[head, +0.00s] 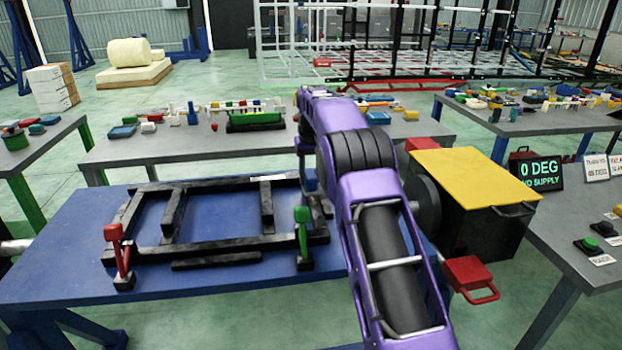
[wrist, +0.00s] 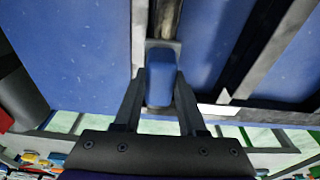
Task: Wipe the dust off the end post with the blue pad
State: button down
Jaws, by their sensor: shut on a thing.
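My gripper (wrist: 160,95) is shut on the blue pad (wrist: 160,75) in the wrist view. The pad lies over the near part of a grey bar (wrist: 143,30) with a brownish, dusty-looking strip (wrist: 168,18) beyond the pad. This bar may be the end post; I cannot tell surely, nor whether the pad touches it. In the head view the blue pad (head: 310,181) shows small at the right end of the dark chassis frame (head: 200,250), and my purple arm partly hides that end.
The chassis lies on a blue table (head: 60,265) with a red clamp (head: 116,240) and a green clamp (head: 302,230) at its front. A black box with a yellow lid (head: 475,175) stands right of my arm. Parts cover the grey table (head: 180,148) behind.

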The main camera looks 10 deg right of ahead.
jog(key=shift+w, duration=1.2)
jog(key=shift+f, duration=0.15)
jog(key=shift+s+f+b, duration=0.1)
jog(key=shift+f+b, duration=0.05)
jog(key=shift+b, duration=0.45)
jog(key=shift+s+b, duration=0.15)
jog(key=shift+b, duration=0.25)
jog(key=s+b, duration=0.2)
jog(key=b, duration=0.3)
jog(key=shift+s, duration=0.1)
jog(key=shift+s+r+b, duration=0.2)
jog(key=shift+s+b, duration=0.3)
jog(key=shift+b, duration=0.35)
jog(key=shift+s+f+b, duration=0.1)
jog(key=shift+s+b, duration=0.6)
jog(key=shift+b, duration=0.4)
jog(key=shift+s+r, duration=0.35)
jog(key=shift+s, duration=0.3)
jog(key=shift+s+f, duration=0.15)
jog(key=shift+s, duration=0.95)
jog(key=shift+s+f, duration=0.1)
jog(key=shift+s, duration=0.95)
